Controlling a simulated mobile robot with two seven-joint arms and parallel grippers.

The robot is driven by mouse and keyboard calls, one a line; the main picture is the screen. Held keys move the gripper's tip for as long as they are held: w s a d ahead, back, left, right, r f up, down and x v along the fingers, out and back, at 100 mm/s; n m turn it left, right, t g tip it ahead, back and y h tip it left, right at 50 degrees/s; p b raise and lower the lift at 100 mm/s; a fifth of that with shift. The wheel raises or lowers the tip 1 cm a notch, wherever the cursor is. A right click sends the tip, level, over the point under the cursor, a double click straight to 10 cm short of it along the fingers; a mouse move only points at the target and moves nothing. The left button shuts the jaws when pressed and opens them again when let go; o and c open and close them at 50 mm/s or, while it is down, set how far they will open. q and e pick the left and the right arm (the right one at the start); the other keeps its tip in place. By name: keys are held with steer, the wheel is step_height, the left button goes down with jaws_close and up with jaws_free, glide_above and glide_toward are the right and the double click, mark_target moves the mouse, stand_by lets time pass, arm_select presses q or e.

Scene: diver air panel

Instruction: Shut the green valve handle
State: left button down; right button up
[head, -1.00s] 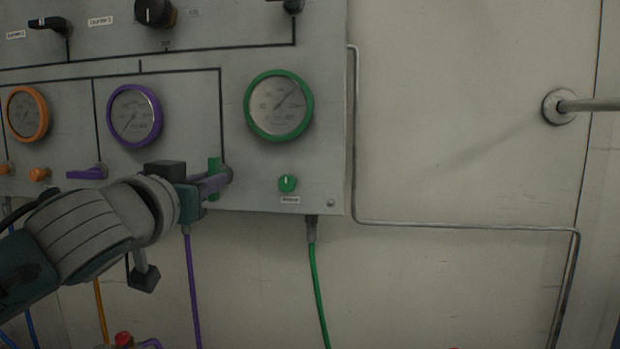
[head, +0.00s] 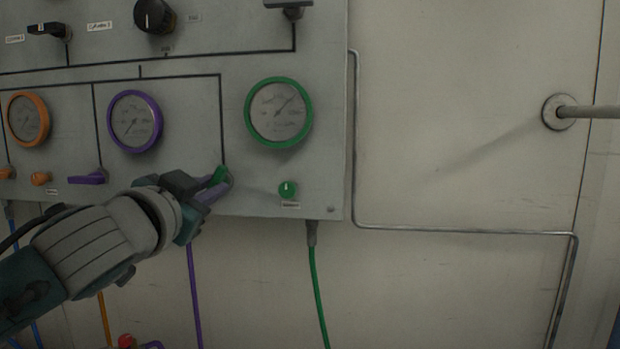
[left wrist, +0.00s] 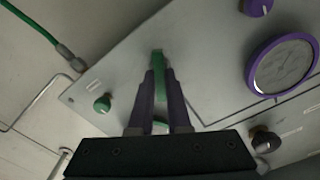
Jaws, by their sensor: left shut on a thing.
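The green valve handle (head: 219,175) is at the lower middle of the grey panel, at the foot of a black line. It is tilted in the head view and partly hidden by my left gripper (head: 212,188). In the left wrist view, the green handle (left wrist: 158,66) sits between the two purple-grey fingers of my left gripper (left wrist: 160,84). The gripper is shut on it. A bit of green also shows lower between the fingers. My right gripper is not in view.
A green-rimmed gauge (head: 279,112) and a small green knob (head: 288,189) are right of the handle. A purple gauge (head: 135,121) and purple handle (head: 88,177) are to the left. A green hose (head: 316,285) hangs below the panel. The wall at right is clear except for piping.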

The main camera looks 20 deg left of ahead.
arm_select(q)
steer(key=m+p, duration=0.1)
steer(key=m, duration=0.5)
steer(key=shift+m+p, duration=0.3)
steer(key=shift+p, duration=0.05)
steer(key=m+p, duration=0.1)
steer(key=m, duration=0.4)
steer(key=shift+m, duration=0.4)
steer(key=c, duration=0.9)
jaws_free()
steer(key=shift+o, duration=0.2)
steer(key=v, duration=1)
